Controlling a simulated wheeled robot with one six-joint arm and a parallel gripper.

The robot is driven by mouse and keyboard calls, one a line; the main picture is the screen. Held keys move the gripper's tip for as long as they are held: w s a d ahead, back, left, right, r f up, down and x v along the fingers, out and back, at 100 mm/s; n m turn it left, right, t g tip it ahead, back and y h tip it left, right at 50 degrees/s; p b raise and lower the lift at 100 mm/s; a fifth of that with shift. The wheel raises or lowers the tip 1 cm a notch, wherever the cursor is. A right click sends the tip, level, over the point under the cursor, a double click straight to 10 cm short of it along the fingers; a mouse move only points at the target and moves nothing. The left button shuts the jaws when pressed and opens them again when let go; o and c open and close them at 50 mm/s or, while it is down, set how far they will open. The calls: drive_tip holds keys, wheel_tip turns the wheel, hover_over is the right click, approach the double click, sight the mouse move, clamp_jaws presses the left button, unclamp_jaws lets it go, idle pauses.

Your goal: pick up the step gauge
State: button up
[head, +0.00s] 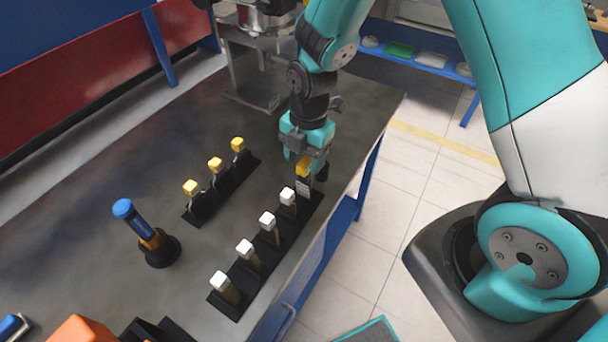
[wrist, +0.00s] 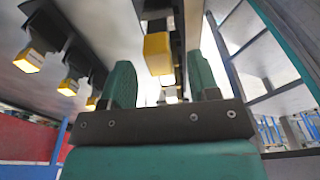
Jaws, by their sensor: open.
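A yellow-capped gauge (head: 304,167) stands upright at the far end of the long black rack (head: 230,302) along the table's right edge; no label tells me whether it is the step gauge. My gripper (head: 307,172) is right at this gauge, pointing down and partly hiding it. In the wrist view, the yellow cap (wrist: 157,52) shows between my two green fingertips (wrist: 162,80). The fingers are apart, with gaps visible beside the cap, so it is not clamped. Several white-capped gauges (head: 268,222) stand in the same rack.
A second black rack (head: 195,214) with three yellow-capped tools (head: 214,164) stands to the left. A blue-handled tool (head: 137,224) stands in a round black base. A metal fixture (head: 255,85) stands behind my gripper. The table's middle is clear.

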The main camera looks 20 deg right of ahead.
sight(304, 172)
drive_tip(key=shift+a+f+p, duration=0.1)
drive_tip(key=shift+f+p, duration=1)
drive_tip(key=shift+f, duration=1.4)
clamp_jaws()
drive_tip(key=shift+r, duration=0.1)
